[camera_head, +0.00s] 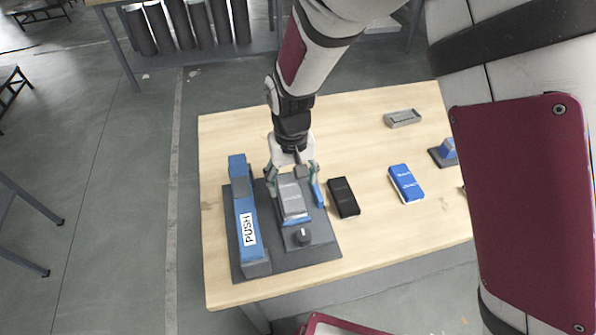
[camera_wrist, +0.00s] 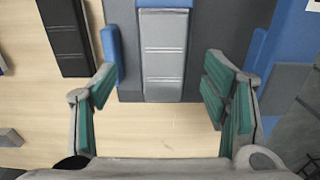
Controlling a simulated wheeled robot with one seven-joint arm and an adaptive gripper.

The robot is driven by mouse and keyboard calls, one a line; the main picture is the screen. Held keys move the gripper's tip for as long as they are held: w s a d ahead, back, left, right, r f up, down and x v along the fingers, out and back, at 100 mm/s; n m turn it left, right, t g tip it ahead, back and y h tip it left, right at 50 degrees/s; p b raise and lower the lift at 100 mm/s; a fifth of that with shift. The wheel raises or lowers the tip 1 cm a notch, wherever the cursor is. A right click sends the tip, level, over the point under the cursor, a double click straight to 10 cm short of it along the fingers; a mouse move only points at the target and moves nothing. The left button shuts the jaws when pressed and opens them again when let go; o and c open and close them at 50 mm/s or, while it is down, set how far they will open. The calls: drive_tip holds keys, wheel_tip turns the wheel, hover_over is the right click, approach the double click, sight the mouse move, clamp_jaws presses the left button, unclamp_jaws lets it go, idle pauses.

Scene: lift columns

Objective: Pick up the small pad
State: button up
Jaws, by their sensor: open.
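A grey ribbed pad (camera_head: 291,198) sits on a blue block in the middle of a dark base plate (camera_head: 312,252). It is the likeliest small pad, but no label confirms this. In the wrist view the grey pad (camera_wrist: 163,55) lies between and ahead of my fingers. My gripper (camera_head: 292,176) is open, pointing down over the far end of the pad. In the wrist view the gripper (camera_wrist: 160,78) has its green-lined fingers spread wide, with nothing held. Whether a finger touches anything is unclear.
A blue column marked PUSH (camera_head: 246,220) stands left of the pad, and a small blue upright (camera_head: 319,194) right. A dark knob (camera_head: 303,236) is in front. Bare wood (camera_head: 365,245) shows at front right.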

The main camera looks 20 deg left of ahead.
sight(291, 194)
drive_tip(key=shift+s+a+f+p, duration=0.15)
drive_tip(key=shift+f+p, duration=0.4)
drive_tip(key=shift+f, duration=2.15)
drive_tip(key=c, duration=1.5)
drive_tip(key=shift+r, duration=0.15)
drive_tip(key=shift+a+r, duration=0.1)
drive_tip(key=shift+r, duration=0.15)
wheel_tip(291, 194, up, 3)
drive_tip(key=shift+f+b, duration=0.1)
drive_tip(key=shift+b, duration=0.35)
drive_tip(key=s+d+r, duration=0.2)
drive_tip(key=s+d, duration=0.6)
drive_tip(key=s, duration=0.5)
wheel_tip(291, 194, up, 6)
drive_tip(key=p, duration=0.4)
drive_tip(key=shift+s+d+r, duration=0.25)
drive_tip(key=shift+d, duration=0.05)
